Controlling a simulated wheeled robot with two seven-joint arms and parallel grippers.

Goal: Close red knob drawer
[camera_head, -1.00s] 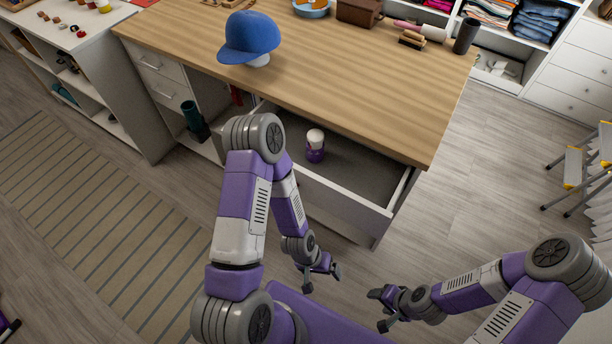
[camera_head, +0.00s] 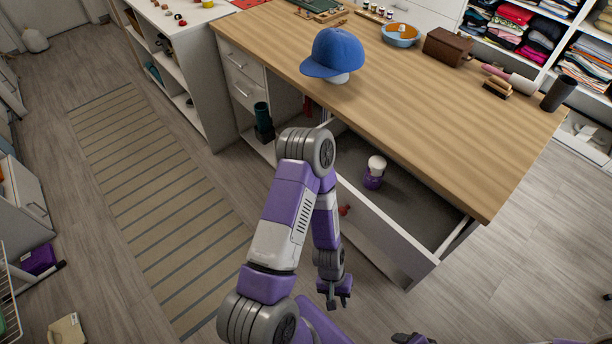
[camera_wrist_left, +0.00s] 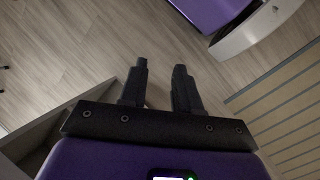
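The drawer (camera_head: 392,232) under the wooden counter is pulled well out. Its small round red knob (camera_head: 345,210) shows on the front face, just right of my left forearm. My arm hides the drawer's left part. A purple bottle with a white cap (camera_head: 374,174) stands inside the drawer. My left gripper (camera_head: 337,302) is below the knob and apart from the drawer front, over the floor. In the left wrist view its two fingers are parted and empty (camera_wrist_left: 159,70). Only a bit of my right gripper (camera_head: 410,340) shows at the bottom edge.
The wooden counter (camera_head: 430,120) above carries a blue cap (camera_head: 335,55), a bowl (camera_head: 401,35) and a brown box (camera_head: 448,46). A striped rug (camera_head: 150,190) lies at the left. The floor right of the drawer is clear.

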